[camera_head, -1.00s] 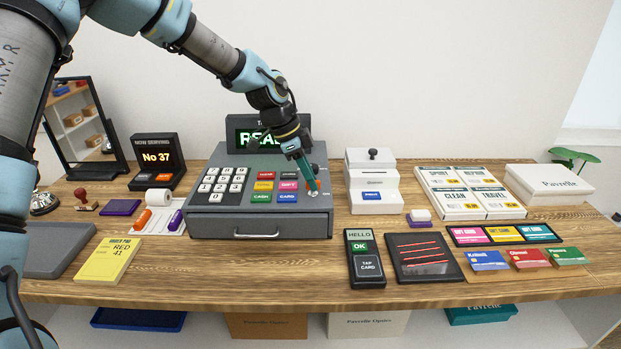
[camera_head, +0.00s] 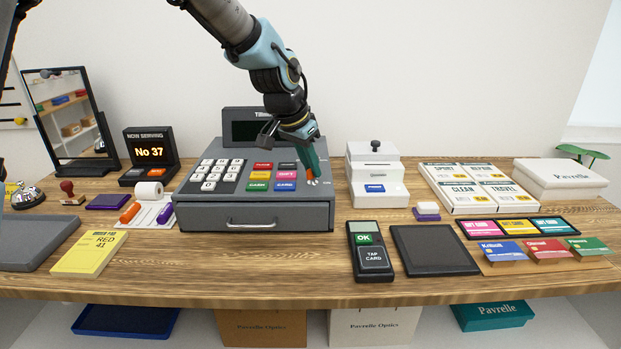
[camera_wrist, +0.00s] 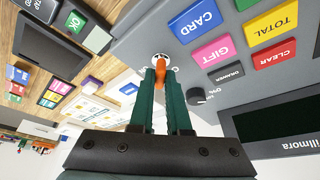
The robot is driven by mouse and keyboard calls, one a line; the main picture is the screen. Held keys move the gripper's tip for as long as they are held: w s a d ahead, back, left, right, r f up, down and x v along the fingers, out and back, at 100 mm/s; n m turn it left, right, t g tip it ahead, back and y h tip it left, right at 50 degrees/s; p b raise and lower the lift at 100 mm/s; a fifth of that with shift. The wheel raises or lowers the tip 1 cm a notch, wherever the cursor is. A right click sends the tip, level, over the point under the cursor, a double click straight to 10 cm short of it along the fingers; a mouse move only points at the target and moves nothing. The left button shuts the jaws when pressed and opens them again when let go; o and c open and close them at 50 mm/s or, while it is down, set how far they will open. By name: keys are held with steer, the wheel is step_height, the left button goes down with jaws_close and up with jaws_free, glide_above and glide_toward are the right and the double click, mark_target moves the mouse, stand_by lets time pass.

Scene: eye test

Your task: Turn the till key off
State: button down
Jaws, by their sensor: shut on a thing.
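The grey till (camera_head: 255,216) stands in the middle of the counter. Its display (camera_head: 251,127) is dark, and the wrist view shows part of that dark screen (camera_wrist: 285,118). The orange till key (camera_wrist: 161,68) sits in a round pale lock (camera_wrist: 159,57) on the till's top, right of the coloured buttons. In the head view the key (camera_head: 313,182) is mostly hidden by the fingers. My gripper (camera_wrist: 160,76) has its green fingers shut on the key, one on each side. In the head view my gripper (camera_head: 313,177) comes down from above.
A white printer (camera_head: 376,182) stands close right of the till. A card reader (camera_head: 370,252) and a dark flat pad (camera_head: 434,250) lie in front. A ticket display (camera_head: 150,152) and paper roll (camera_head: 149,192) are to the left. Bare counter lies before the till.

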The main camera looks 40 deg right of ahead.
steer(key=n+t+b, duration=0.1)
steer(key=n+b, duration=0.3)
steer(key=shift+s+d+f+t+y, duration=0.1)
steer(key=shift+s+f+t+y, duration=0.1)
steer(key=shift+t+y, duration=0.15)
steer(key=shift+r+n+t+y+b, duration=0.1)
steer(key=shift+n+t+y+b, duration=0.2)
steer(key=shift+n+b, duration=0.65)
steer(key=shift+r+n+t+y+b, duration=0.15)
steer(key=shift+n+t+b, duration=0.35)
steer(key=shift+n, duration=0.75)
steer(key=c, duration=0.9)
jaws_free()
steer(key=b+v, duration=0.2)
steer(key=v, duration=0.8)
steer(key=shift+r, duration=0.4)
